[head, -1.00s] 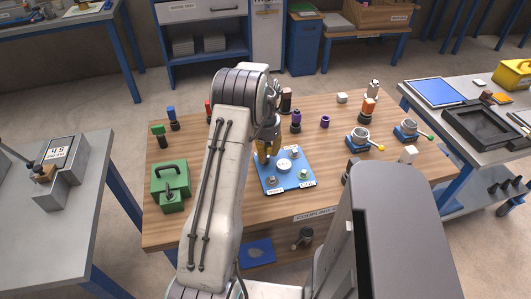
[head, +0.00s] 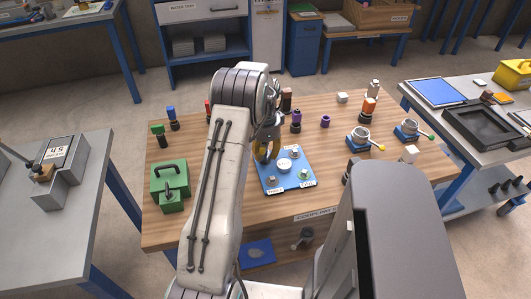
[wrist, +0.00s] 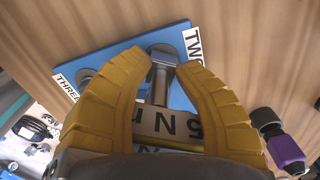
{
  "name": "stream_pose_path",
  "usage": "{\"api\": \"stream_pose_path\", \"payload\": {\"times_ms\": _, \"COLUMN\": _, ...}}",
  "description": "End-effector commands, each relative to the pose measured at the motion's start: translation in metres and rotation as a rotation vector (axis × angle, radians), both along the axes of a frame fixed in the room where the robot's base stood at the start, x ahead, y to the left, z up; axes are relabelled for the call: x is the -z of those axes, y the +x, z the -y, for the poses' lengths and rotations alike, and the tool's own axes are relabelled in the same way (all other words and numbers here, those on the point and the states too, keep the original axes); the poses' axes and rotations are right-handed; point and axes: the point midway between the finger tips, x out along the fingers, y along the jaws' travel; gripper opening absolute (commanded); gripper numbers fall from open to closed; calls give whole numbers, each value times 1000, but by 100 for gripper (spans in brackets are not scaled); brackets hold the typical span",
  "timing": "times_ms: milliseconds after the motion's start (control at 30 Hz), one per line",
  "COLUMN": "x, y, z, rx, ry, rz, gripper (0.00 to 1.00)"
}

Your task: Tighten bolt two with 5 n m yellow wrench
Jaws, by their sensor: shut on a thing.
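The blue plate (head: 300,182) lies on the wooden table, with bolts and white labels on it. In the wrist view, a silver bolt (wrist: 163,54) stands at the plate's edge beside the label TWO (wrist: 193,44). The label THREE (wrist: 67,88) is at the left. My gripper (wrist: 163,62) has yellow fingers, curved around the wrench (wrist: 166,123), whose pale band reads 5 N. Its lower part is hidden by the gripper. I cannot tell whether the wrench touches the bolt. In the head view, my gripper (head: 266,154) is over the plate's far left corner.
A purple-topped tool (wrist: 285,150) stands close to the right of my gripper in the wrist view. A green case (head: 169,187) sits at the table's left. Two blue-based fixtures (head: 358,141) (head: 407,131) stand to the right. The wood in front of the plate is clear.

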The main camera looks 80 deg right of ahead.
Motion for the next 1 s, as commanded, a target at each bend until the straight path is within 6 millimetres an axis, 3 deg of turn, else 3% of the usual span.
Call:
{"api": "stream_pose_path", "payload": {"times_ms": 200, "x": 5, "y": 0, "z": -4, "rx": 26, "ry": 15, "rz": 1, "gripper": 0}}
{"api": "stream_pose_path", "payload": {"times_ms": 400, "x": 5, "y": 0, "z": -5, "rx": 217, "ry": 15, "rz": -2, "gripper": 0}}
{"api": "stream_pose_path", "payload": {"times_ms": 433, "x": 5, "y": 0, "z": -5, "rx": 222, "ry": 15, "rz": -2, "gripper": 32}}
{"api": "stream_pose_path", "payload": {"times_ms": 700, "x": 2, "y": 0, "z": -3, "rx": 216, "ry": 7, "rz": -2, "gripper": 57}}
{"api": "stream_pose_path", "payload": {"times_ms": 1000, "x": 1, "y": 0, "z": -1, "rx": 214, "ry": 3, "rz": -1, "gripper": 58}}
